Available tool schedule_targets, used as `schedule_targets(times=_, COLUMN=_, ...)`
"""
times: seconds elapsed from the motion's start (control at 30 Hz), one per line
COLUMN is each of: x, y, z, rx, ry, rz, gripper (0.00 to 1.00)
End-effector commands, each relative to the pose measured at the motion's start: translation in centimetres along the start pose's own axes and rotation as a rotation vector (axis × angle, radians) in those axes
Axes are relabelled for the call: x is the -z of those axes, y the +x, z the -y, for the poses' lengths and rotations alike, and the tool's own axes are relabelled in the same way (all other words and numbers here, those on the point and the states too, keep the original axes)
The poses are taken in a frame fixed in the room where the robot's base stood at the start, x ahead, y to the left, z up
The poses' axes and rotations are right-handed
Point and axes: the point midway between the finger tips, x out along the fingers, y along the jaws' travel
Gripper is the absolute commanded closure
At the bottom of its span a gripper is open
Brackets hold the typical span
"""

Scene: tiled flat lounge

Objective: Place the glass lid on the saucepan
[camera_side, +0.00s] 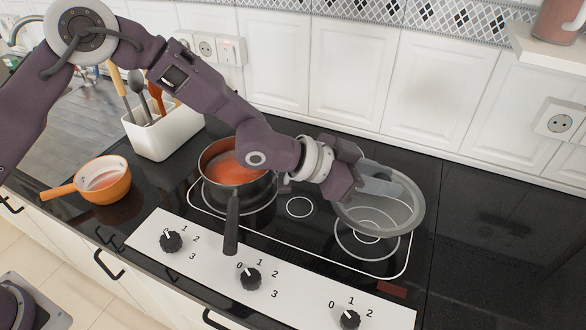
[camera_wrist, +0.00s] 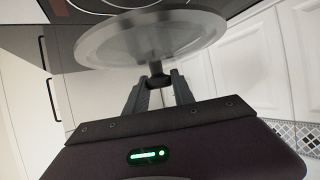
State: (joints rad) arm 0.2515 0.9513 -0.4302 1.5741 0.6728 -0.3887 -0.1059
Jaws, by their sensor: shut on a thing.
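The glass lid (camera_side: 407,208) is a round clear disc with a grey rim, held over the right burner of the stove in the side view. It also shows in the wrist view (camera_wrist: 120,42), beyond my fingers. My gripper (camera_wrist: 158,80) is shut on the lid's dark knob. In the side view my gripper (camera_side: 366,183) is to the right of the saucepan. The saucepan (camera_side: 236,193) is dark outside with orange-red contents and a black handle pointing to the front. It stands uncovered on the left burner, partly hidden by my arm.
An orange pan (camera_side: 102,184) stands left on the black counter. A white utensil box (camera_side: 162,132) stands behind it. The control panel (camera_side: 205,255) with knobs runs along the front. A shelf (camera_side: 545,47) juts out at upper right. The right counter (camera_side: 500,250) is clear.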

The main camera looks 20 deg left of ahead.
Motion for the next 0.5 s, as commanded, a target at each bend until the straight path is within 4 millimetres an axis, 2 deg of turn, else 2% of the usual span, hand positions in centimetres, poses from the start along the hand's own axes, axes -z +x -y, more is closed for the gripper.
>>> schedule_targets(times=0.13, x=0.6, y=-1.8, z=2.7, rx=0.021, ry=-0.007, rz=-0.004, gripper=1.0)
schedule_targets(times=0.27, x=1.2, y=-5.7, z=7.2, rx=0.048, ry=-0.016, rz=-0.005, gripper=1.0)
schedule_targets(times=0.37, x=1.2, y=-9.5, z=10.6, rx=0.065, ry=-0.02, rz=-0.004, gripper=1.0)
schedule_targets(times=0.5, x=-0.1, y=-16.9, z=15.3, rx=0.085, ry=-0.032, rz=0.001, gripper=1.0)
